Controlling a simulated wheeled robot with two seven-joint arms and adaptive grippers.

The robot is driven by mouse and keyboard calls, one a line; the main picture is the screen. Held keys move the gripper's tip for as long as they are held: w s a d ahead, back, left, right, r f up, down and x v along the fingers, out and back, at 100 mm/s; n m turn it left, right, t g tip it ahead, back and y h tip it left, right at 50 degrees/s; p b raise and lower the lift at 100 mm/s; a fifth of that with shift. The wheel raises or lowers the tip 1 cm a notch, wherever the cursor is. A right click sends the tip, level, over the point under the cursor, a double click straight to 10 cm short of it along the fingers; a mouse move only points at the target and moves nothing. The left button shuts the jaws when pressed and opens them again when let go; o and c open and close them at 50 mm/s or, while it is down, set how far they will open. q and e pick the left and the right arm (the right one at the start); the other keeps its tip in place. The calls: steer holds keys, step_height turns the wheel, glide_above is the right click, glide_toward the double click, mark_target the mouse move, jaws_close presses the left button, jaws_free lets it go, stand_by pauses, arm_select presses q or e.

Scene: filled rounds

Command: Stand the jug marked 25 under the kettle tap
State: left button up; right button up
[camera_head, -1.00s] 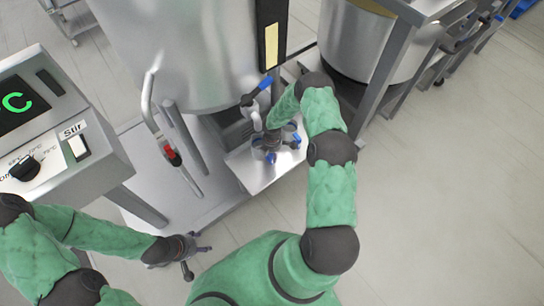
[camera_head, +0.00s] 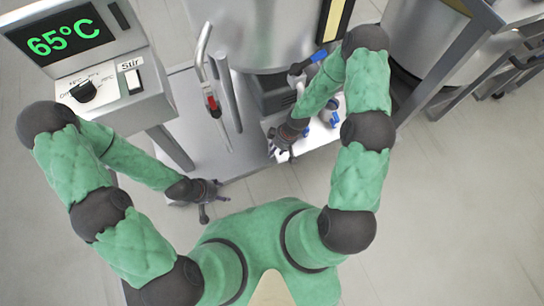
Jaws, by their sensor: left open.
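The kettle (camera_head: 262,35) is a large steel vessel at the top. Its tap (camera_head: 299,78), with a blue handle, sticks out low at its right front. A small steel jug with blue parts (camera_head: 331,113) stands on the low steel shelf (camera_head: 312,143) close to the tap, partly hidden by my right arm. I cannot read its mark, or tell whether it is exactly under the spout. My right gripper (camera_head: 282,153) is at the shelf's front left, apart from the jug; its fingers are too small to judge. My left gripper (camera_head: 211,194) is open and empty, left of the shelf.
A control box (camera_head: 88,75) reading 65°C, with a dial and a Stir switch, stands at the left. Another vessel and a steel frame (camera_head: 446,60) are at right. The floor at lower right is clear.

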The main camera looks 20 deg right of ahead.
steer(key=s+a+r+m, duration=0.3)
steer(key=s+a+m, duration=0.3)
steer(key=s+m, duration=0.3)
steer(key=shift+s+r, duration=0.4)
steer(key=shift+s, duration=0.85)
